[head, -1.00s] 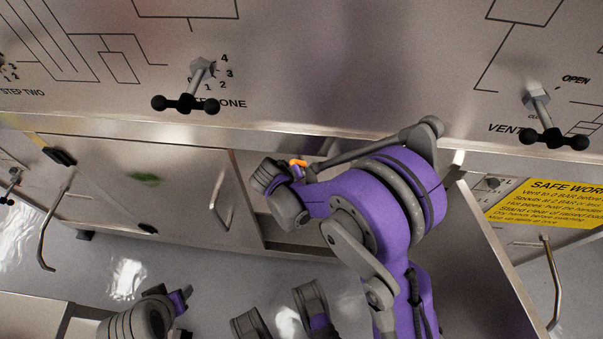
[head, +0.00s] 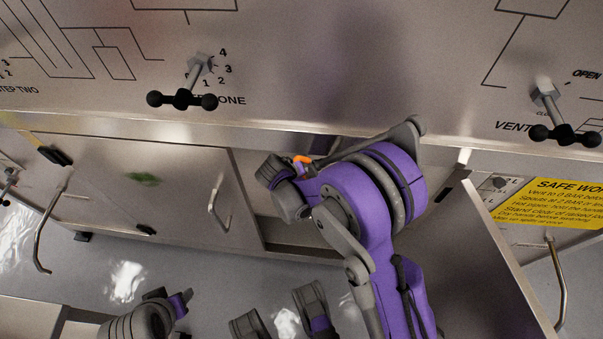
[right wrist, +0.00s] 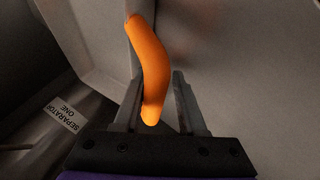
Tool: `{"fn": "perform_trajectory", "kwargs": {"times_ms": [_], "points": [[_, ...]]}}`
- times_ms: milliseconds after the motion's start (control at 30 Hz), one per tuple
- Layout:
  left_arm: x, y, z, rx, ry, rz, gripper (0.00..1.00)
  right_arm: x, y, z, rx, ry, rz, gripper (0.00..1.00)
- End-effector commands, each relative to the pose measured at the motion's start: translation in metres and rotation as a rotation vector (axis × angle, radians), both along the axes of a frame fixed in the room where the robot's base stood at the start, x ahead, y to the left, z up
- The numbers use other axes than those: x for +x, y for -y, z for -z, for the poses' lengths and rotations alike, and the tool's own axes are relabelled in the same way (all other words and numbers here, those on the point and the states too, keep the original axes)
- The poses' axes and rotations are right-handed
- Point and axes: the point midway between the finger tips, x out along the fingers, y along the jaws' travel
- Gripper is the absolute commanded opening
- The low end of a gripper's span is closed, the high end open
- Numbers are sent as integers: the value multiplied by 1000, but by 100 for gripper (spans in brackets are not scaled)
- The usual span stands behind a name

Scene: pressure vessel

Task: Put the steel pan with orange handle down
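The orange handle of the steel pan (right wrist: 150,60) shows in the right wrist view, standing lengthwise between the two fingers of my right gripper (right wrist: 158,90). The fingers sit close on both sides of its lower end. In the head view only a small orange piece (head: 303,159) shows beside my right gripper, under the panel's front edge. The pan's steel body cannot be told apart from the grey metal around it. My left gripper (head: 184,297) is low at the left in the head view, edge-on, with its fingers unclear and no object seen in it.
A steel panel with black-knobbed levers (head: 182,99) overhangs the work area. Below it is an open cabinet bay (head: 265,215), with a closed door (head: 150,185) to its left. A yellow warning sign (head: 550,205) is at right. A "SEPARATOR ONE" label (right wrist: 66,115) shows at left in the wrist view.

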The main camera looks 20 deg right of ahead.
Motion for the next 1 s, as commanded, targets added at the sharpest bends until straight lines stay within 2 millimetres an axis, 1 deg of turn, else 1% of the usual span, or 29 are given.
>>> {"fn": "perform_trajectory", "kwargs": {"times_ms": [333,467,567,800,900,1000], "points": [[0,0,-1,0,0,0,50,0,0,-2,-2,0,0,54],[0,0,-4,0,1,0,50,-3,-5,-10,-2,-1,-3,54],[-1,0,-10,0,3,0,50,-9,-13,-25,-1,0,-4,54],[-2,0,-26,0,9,0,50,-24,-38,-69,0,1,-4,54],[-3,0,-31,0,11,0,50,-30,-46,-83,-2,0,-3,54],[-3,0,-34,0,12,0,50,-33,-52,-93,-2,1,-2,54]]}}
